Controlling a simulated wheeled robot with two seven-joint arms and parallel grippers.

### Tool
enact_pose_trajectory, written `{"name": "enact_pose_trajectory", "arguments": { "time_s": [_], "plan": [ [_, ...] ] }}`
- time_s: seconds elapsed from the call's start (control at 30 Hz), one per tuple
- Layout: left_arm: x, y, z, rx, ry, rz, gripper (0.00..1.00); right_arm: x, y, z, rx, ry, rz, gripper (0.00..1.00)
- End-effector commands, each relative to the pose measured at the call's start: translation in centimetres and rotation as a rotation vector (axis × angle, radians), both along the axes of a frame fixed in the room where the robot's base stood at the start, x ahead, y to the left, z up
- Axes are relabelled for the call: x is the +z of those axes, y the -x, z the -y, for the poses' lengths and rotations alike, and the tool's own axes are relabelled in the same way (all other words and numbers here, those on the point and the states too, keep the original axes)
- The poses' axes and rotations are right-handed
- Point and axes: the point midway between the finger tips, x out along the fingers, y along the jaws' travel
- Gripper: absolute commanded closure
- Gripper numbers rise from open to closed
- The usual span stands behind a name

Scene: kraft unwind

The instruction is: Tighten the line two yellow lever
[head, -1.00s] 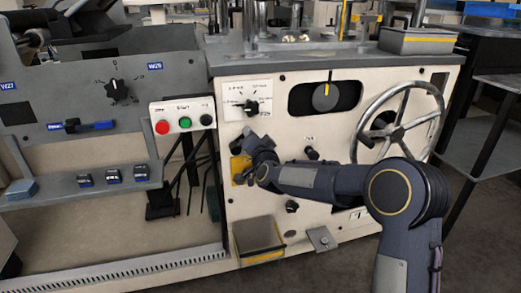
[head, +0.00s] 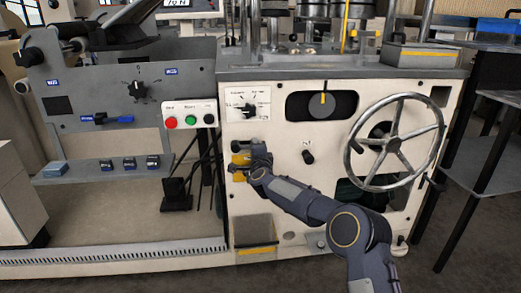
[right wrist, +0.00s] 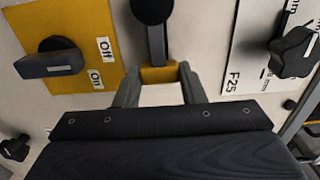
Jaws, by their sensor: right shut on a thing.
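The yellow lever shows in the right wrist view as a dark shaft with a round black hub and a yellow end (right wrist: 158,74). My right gripper (right wrist: 158,92) is shut on that yellow end, with one finger on each side. In the head view my right gripper (head: 246,163) is at the left part of the cream machine front, beside a yellow plate (head: 238,177). The gripper and forearm hide most of the lever there. My left gripper is not in view.
A yellow Off/On plate (right wrist: 85,35) with a dark switch lies left of the lever in the wrist view; a white dial plate (right wrist: 255,50) lies right. In the head view, a large handwheel (head: 397,140) is right and a button box (head: 189,115) is above left.

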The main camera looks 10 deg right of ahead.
Motion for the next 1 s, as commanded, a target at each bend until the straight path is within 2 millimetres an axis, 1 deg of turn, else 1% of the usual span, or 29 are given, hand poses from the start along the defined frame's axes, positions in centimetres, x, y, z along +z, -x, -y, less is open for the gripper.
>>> {"name": "enact_pose_trajectory", "arguments": {
  "time_s": [0.07, 0.53, 0.57, 0.7, 1.0],
  "plan": [
    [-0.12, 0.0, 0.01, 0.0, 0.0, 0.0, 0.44, -0.28, -0.06, -0.14, -0.001, -0.012, -0.002, 1.0],
    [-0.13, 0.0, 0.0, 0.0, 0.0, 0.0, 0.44, -0.41, -0.07, -0.29, -0.001, -0.029, -0.005, 1.0],
    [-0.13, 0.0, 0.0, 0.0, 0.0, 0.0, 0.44, -0.41, -0.06, -0.29, -0.001, -0.029, -0.005, 0.6],
    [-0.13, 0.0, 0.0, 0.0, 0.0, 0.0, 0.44, -0.34, -0.07, -0.29, -0.001, -0.027, -0.004, 0.42],
    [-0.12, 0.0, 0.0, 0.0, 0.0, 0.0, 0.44, -0.19, 0.03, -0.28, 0.0, -0.024, -0.002, 0.42]
  ]
}}
